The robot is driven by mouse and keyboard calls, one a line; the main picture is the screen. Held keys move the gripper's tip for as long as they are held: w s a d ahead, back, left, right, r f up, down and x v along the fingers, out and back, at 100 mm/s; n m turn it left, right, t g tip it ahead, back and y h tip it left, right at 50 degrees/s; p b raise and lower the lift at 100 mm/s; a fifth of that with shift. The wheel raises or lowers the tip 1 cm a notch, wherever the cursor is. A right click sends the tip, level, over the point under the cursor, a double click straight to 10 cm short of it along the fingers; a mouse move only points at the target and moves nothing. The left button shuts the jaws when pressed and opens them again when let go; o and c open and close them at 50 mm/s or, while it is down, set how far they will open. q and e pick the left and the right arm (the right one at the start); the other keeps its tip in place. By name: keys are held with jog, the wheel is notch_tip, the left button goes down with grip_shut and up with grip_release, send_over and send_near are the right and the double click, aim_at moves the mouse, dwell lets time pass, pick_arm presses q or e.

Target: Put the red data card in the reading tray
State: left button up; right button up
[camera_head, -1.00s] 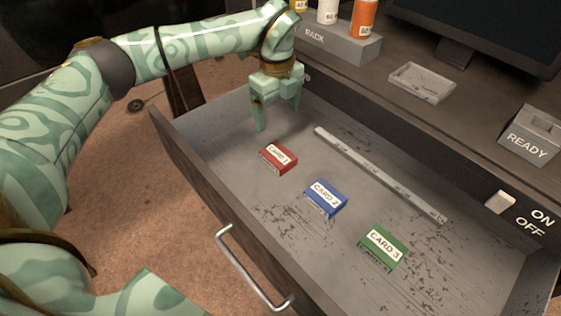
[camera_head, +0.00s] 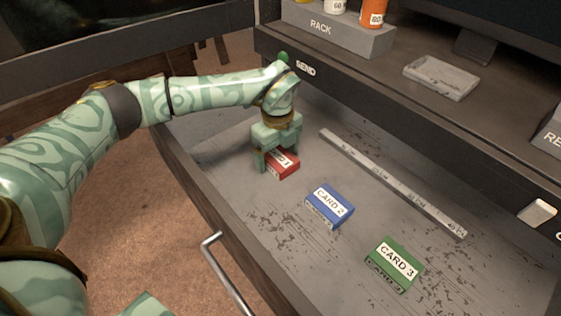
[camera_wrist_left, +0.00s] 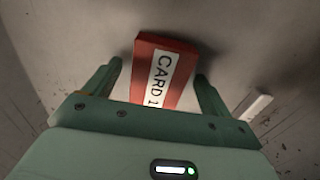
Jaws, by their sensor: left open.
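The red data card (camera_head: 284,163), labelled CARD 1, lies on the floor of the open drawer. My left gripper (camera_head: 279,166) is down over it, and its jaws partly hide the card. In the left wrist view the card (camera_wrist_left: 163,70) lies between the two open fingers (camera_wrist_left: 152,80), with a gap at each side. The reading tray (camera_head: 441,77) is probably the shallow grey tray on the bench top; it looks empty. My right gripper is not in view.
A blue card (camera_head: 329,205) and a green card (camera_head: 394,264) lie nearer in the drawer. A ruler-like strip (camera_head: 390,181) lies behind them. A grey rack (camera_head: 335,33) with bottles stands on the bench. The drawer's front wall and handle (camera_head: 228,275) border the near side.

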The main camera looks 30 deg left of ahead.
pick_arm(q)
jog(key=shift+r, duration=0.15)
jog(key=c, duration=1.2)
